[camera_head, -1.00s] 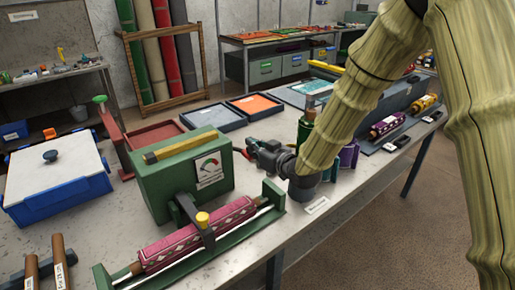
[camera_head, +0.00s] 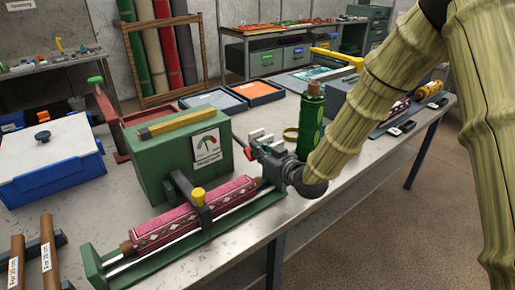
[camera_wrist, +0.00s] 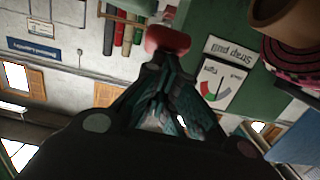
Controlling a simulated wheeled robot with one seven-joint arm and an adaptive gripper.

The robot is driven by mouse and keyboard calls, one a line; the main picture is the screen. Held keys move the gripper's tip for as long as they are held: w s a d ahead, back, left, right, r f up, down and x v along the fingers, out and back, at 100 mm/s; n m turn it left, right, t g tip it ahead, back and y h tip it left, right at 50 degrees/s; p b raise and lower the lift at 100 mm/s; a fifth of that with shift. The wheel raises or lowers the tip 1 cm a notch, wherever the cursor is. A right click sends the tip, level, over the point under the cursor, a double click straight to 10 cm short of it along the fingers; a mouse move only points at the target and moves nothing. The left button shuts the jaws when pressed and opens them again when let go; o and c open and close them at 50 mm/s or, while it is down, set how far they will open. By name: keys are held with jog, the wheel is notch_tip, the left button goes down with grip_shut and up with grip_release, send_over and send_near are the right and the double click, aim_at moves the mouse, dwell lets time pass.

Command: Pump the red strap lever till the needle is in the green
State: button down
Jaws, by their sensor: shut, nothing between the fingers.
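The green machine box (camera_head: 165,170) stands on the bench. A red knob (camera_head: 249,153) sticks out at its right side, apparently the strap lever's end. In the wrist view the red knob (camera_wrist: 167,40) is just beyond my fingertips; I cannot tell whether they touch it. My gripper (camera_head: 257,144) is shut and empty. The white gauge plate (camera_head: 206,146) is on the box front and shows upside down in the wrist view (camera_wrist: 217,82), marked "Strap pull", with red and green bands. The needle is too small to place surely. A pink patterned rug roll (camera_head: 190,215) lies in the front cradle under a dark strap arm.
A green bottle (camera_head: 311,122) stands close behind my wrist. A red post with a green knob (camera_head: 105,115) is left of the box. Shallow trays (camera_head: 255,92) lie behind.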

jog(key=shift+s+f, duration=0.2)
jog(key=shift+f, duration=0.35)
jog(key=shift+s+f, duration=0.1)
jog(key=shift+f, duration=0.1)
jog(key=shift+d+r, duration=0.1)
jog(key=v, duration=1.1)
jog(key=shift+d+r+b, duration=0.15)
jog(key=shift+r+b, duration=0.2)
jog(key=shift+s, duration=0.15)
